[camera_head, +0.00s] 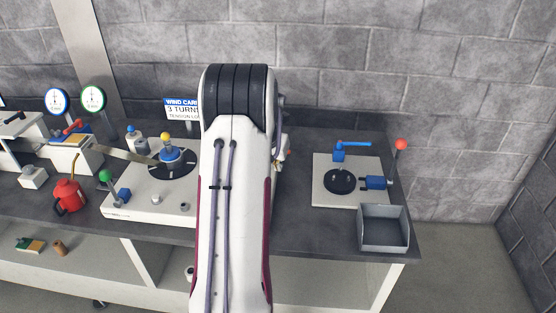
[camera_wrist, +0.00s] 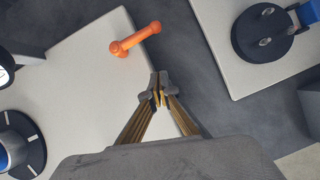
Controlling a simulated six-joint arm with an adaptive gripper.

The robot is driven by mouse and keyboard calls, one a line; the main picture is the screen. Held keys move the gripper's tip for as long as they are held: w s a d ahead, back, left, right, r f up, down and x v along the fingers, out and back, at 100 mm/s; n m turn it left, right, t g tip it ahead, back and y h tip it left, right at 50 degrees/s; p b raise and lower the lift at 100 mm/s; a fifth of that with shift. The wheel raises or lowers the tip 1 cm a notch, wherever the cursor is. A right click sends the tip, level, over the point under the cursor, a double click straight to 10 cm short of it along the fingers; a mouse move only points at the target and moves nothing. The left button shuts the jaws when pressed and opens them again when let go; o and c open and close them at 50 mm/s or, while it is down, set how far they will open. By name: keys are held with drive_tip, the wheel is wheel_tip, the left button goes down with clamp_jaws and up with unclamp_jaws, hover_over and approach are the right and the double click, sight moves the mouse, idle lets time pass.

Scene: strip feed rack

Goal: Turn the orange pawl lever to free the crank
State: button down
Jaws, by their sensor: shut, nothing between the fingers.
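The orange pawl lever (camera_wrist: 135,40) lies across the right edge of a white base plate (camera_wrist: 90,75) in the wrist view, with a rounded knob at each end. My gripper (camera_wrist: 158,88) is shut and empty, below and slightly right of the lever in that view, apart from it in the picture. In the head view my arm hides the gripper and most of the lever's area. A dark dial with a blue hub and yellow knob (camera_head: 166,137) stands on the left white base plate (camera_head: 147,205). I cannot tell which part is the crank.
A second white plate (camera_head: 325,198) on the right carries a black disc (camera_head: 340,181), a blue handle (camera_head: 352,144) and a red-knobbed lever (camera_head: 400,144). A grey open bin (camera_head: 384,245) stands in front. A red oil can (camera_head: 69,196) is at left. Dark bench top separates the plates.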

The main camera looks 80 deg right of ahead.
drive_tip(key=s+v, duration=0.1)
drive_tip(key=v, duration=0.9)
drive_tip(key=shift+a, duration=0.15)
idle(0.5)
idle(0.5)
